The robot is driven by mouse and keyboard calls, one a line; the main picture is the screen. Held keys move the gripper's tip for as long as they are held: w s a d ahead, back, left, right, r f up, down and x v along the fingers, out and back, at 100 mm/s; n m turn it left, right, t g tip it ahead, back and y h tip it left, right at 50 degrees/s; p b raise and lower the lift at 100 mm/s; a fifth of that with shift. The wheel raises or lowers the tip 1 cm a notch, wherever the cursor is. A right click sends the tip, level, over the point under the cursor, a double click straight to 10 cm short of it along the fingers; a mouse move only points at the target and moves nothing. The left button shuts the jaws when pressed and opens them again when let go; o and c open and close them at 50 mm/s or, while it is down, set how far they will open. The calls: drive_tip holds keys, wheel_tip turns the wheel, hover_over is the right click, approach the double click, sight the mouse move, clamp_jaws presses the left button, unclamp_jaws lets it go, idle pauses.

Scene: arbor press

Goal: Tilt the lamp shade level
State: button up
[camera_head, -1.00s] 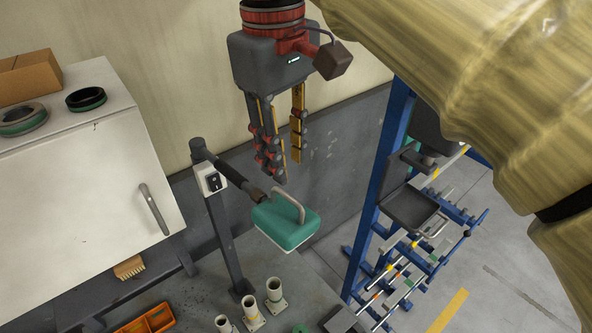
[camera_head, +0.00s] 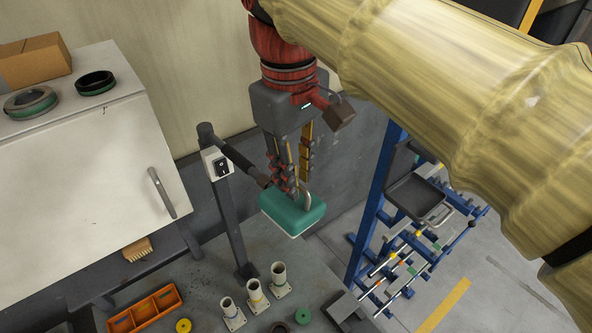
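The lamp shade is a teal box-like head (camera_head: 292,213) with a pale lower rim and a grey handle (camera_head: 308,198) on top. It hangs at the end of a dark arm from a grey post (camera_head: 229,222) with a switch box (camera_head: 217,163), and looks tilted. My gripper (camera_head: 291,185) points down right at the top of the shade, its fingers beside the handle and partly hiding it. The fingers look apart, with a gap between them. Whether they touch the handle I cannot tell.
A white cabinet (camera_head: 90,160) stands at left with rings and a cardboard box (camera_head: 34,60) on top. Below are an orange tray (camera_head: 146,310), a brush (camera_head: 137,249) and several pale tube holders (camera_head: 256,294). A blue rack (camera_head: 371,205) stands at right.

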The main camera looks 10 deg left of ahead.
sight(281, 207)
clamp_jaws()
idle(0.3)
drive_tip(key=shift+s+a+t+h+b, duration=0.3)
drive_tip(key=shift+s+t+h+b, duration=0.15)
drive_tip(key=shift+t, duration=0.15)
drive_tip(key=shift+o, duration=0.6)
unclamp_jaws()
drive_tip(key=shift+o, duration=0.4)
wheel_tip(281, 207, up, 12)
drive_tip(key=s+a, duration=0.1)
drive_tip(key=s, duration=0.1)
